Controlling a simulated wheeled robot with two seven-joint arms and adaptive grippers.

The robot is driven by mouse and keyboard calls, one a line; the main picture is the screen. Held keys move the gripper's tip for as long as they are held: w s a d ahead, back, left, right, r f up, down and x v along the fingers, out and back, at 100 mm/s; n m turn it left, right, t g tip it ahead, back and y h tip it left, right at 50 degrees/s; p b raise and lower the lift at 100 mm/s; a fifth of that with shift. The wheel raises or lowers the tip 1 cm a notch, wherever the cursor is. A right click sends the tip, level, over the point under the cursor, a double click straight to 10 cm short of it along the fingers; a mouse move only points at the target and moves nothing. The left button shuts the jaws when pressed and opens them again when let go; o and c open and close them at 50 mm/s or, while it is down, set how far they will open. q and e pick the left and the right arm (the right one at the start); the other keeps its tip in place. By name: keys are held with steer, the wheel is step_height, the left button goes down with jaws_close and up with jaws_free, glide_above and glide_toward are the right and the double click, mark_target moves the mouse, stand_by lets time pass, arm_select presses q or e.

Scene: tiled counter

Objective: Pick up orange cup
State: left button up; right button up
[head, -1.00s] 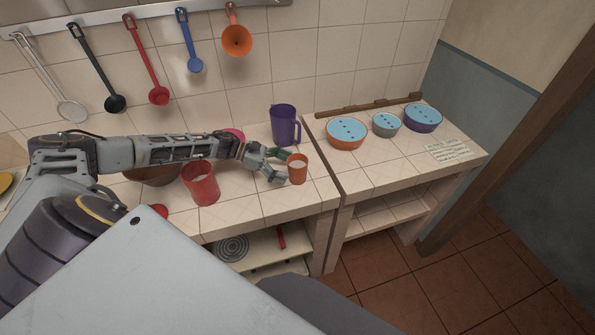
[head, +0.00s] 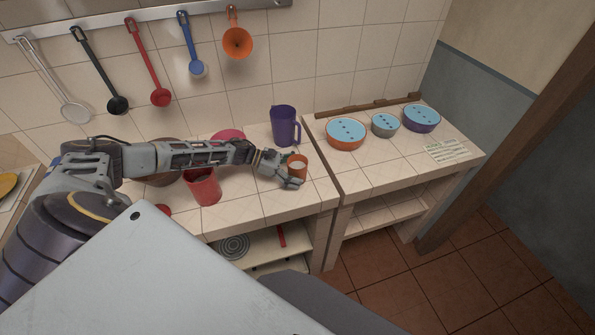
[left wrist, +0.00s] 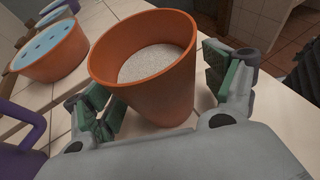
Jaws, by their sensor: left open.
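The orange cup (head: 299,165) stands upright on the tiled counter near its right end, partly hidden behind my gripper in the head view. In the left wrist view the orange cup (left wrist: 152,75) is large and close, with a pale, grainy inside. My left gripper (head: 288,172) is at the cup. In the left wrist view the left gripper (left wrist: 160,95) is open, with one green-padded finger on each side of the cup. I cannot tell whether the pads touch it. My right gripper is not in view.
A purple pitcher (head: 284,126) stands behind the cup. A red cup (head: 203,187) stands to the left, below my left arm. An orange bowl (head: 345,134), a grey bowl (head: 385,125) and a purple bowl (head: 422,119) sit on the right counter. Utensils hang on the wall.

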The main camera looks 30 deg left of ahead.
arm_select(q)
steer(key=shift+c, duration=0.3)
steer(key=c, duration=1.1)
steer(key=shift+c, duration=0.2)
steer(key=shift+r, duration=0.1)
step_height(320, 180, up, 10)
steer(key=b, duration=0.1)
steer(key=shift+b, duration=0.35)
steer(key=o, duration=0.5)
steer(key=c, duration=0.7)
